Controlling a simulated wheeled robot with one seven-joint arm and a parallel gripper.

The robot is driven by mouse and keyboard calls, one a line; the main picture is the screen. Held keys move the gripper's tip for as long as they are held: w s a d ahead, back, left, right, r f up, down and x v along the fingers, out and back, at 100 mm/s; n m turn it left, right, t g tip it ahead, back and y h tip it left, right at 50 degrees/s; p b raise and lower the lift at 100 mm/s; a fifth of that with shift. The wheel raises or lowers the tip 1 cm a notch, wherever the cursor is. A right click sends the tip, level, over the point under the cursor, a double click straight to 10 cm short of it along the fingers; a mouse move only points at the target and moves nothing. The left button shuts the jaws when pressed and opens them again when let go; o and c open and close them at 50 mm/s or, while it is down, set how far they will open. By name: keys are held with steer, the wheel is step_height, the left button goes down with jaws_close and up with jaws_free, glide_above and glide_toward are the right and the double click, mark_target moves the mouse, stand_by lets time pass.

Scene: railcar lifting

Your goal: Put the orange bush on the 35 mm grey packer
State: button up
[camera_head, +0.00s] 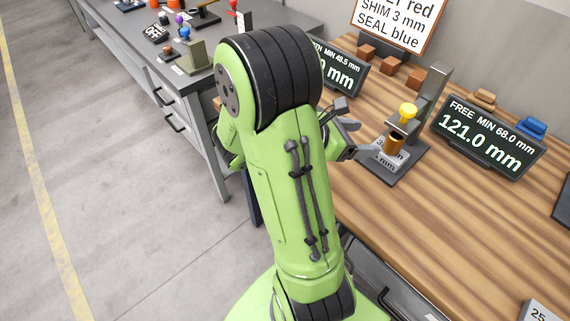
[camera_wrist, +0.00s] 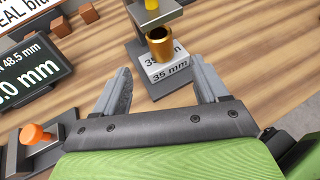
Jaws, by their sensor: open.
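The orange bush, a bronze-orange hollow cylinder (camera_head: 394,144), stands upright on the grey packer marked 35 mm (camera_head: 381,161). In the wrist view the bush (camera_wrist: 160,45) shows its open top, and it appears to rest on the packer (camera_wrist: 172,70). The packer lies on the dark base of a gauge stand, under a yellow knob (camera_head: 407,111). My gripper (camera_head: 361,139) is open and empty. In the wrist view its two fingers (camera_wrist: 161,82) are apart, on the near side of the packer, with the bush beyond their tips.
The grey gauge post (camera_head: 433,88) rises behind the bush. A display reading 121.0 mm (camera_head: 488,139) stands to the right; another display (camera_wrist: 30,75) is at left. An orange knob (camera_wrist: 37,134) on a stand is beside my gripper. Brown blocks (camera_head: 391,63) line the back.

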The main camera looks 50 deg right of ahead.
steer(key=w+a+m+t+y, duration=0.3)
steer(key=a+m+t, duration=0.15)
steer(key=a, duration=0.35)
steer(key=w+a+m+t+y, duration=0.3)
steer(key=a+m+t, duration=0.15)
steer(key=a, duration=0.35)
steer(key=s+a+r+m+t+y, duration=0.1)
steer(key=a+r+y, duration=0.1)
steer(key=a, duration=0.5)
steer(key=s+a+r+m+t+y, duration=0.1)
steer(key=a+r+m+y, duration=0.1)
steer(key=a, duration=0.5)
steer(key=shift+r+t+y, duration=0.3)
steer(key=shift+t+y, duration=0.1)
steer(key=shift+y, duration=0.5)
steer(key=shift+a, duration=0.1)
